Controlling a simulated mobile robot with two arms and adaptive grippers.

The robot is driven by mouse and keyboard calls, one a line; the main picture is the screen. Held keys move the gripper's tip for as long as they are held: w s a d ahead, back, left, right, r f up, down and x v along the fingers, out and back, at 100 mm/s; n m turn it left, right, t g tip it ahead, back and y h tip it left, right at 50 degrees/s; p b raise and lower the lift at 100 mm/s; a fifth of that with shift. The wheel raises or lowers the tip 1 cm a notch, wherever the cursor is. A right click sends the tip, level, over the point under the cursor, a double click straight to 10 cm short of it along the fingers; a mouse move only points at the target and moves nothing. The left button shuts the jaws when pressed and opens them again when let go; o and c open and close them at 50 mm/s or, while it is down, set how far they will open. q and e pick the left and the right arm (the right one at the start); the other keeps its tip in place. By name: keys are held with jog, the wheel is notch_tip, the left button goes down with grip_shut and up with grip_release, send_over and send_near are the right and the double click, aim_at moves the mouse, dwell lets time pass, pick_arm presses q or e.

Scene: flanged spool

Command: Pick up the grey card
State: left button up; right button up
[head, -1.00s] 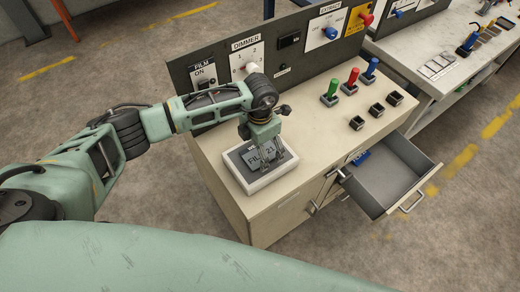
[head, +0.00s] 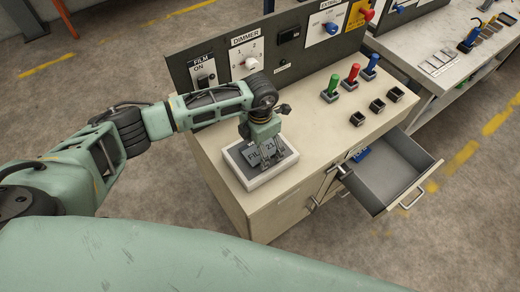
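The grey card (head: 255,157) has dark lettering, of which "FIL" and "21" can be read. It lies in a shallow white-rimmed tray (head: 255,186) on the near left corner of the beige cabinet top. My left gripper (head: 281,160) points down over the right part of the card, with its fingertips at or very close to it. The fingers hide part of the lettering. I cannot tell whether they are closed on the card or whether it is lifted. My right gripper is not in view.
A dark panel with a dimmer switch (head: 245,58) and a film switch (head: 206,76) stands behind the tray. Green, red and blue handles and several small black sockets stand to the right. A drawer (head: 392,172) hangs open below. The middle of the top is clear.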

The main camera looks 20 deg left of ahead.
pick_arm(q)
jog(key=c, duration=1.4)
jog(key=shift+o, duration=0.2)
